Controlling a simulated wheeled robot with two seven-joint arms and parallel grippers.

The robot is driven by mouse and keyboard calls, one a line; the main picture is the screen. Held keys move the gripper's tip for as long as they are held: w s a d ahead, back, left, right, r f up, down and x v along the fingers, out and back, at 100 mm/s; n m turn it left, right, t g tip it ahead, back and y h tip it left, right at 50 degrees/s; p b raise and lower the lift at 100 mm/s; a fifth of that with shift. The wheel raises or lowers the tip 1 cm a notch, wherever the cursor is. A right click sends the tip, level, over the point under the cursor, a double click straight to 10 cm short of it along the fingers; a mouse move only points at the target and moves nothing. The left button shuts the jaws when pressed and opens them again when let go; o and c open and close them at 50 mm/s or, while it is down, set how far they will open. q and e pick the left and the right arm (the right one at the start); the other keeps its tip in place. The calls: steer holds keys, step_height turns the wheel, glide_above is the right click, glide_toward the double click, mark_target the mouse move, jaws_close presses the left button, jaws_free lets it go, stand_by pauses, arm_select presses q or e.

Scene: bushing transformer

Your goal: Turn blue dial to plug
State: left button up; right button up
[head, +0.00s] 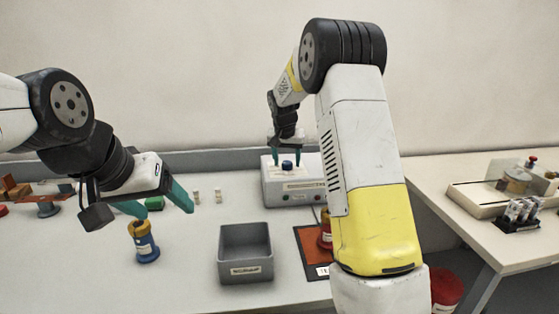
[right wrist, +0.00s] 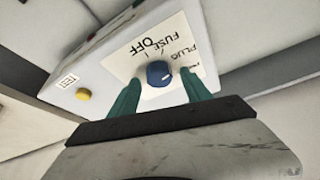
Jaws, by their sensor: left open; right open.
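The blue dial (head: 287,165) sits on the light-coloured control box (head: 290,184) at the back of the table. In the right wrist view the blue dial (right wrist: 159,73) is on a pale plate (right wrist: 152,48) reading OFF, FUSE and PLUG, with a fourth label partly hidden by a finger. A small white mark shows on the dial; I cannot tell for sure which label it points to. My right gripper (head: 287,160) is open, its green fingers on either side of the dial, apart from it in the right wrist view (right wrist: 161,90). My left gripper (head: 162,205) is open and empty over the table's left part.
A blue-and-yellow bushing (head: 146,246) stands below my left gripper. A grey bin (head: 246,236) is at the front middle, beside an orange-brown mat (head: 313,245). A yellow button (right wrist: 83,94) is on the box's side. Another table (head: 455,190) stands right.

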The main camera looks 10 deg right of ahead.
steer(key=d+v, duration=0.1)
steer(key=v, duration=0.6)
steer(key=shift+a+r, duration=0.4)
steer(key=shift+a, duration=0.15)
steer(key=shift+s, duration=0.15)
steer(key=s+d+r+n+y, duration=0.1)
steer(key=s+r, duration=0.3)
steer(key=s, duration=0.5)
steer(key=s+d+r+n+y, duration=0.1)
steer(key=s+r, duration=0.3)
steer(key=s, duration=0.6)
steer(key=s+f+n+t, duration=0.1)
steer(key=s, duration=0.8)
steer(key=s+a+f+n+y, duration=0.1)
steer(key=s+f, duration=0.1)
steer(key=s, duration=0.7)
steer(key=shift+s+a+t+y, duration=0.25)
steer(key=shift+a+t+y, duration=0.05)
steer(key=shift+a+t, duration=0.1)
steer(key=shift+d, duration=0.2)
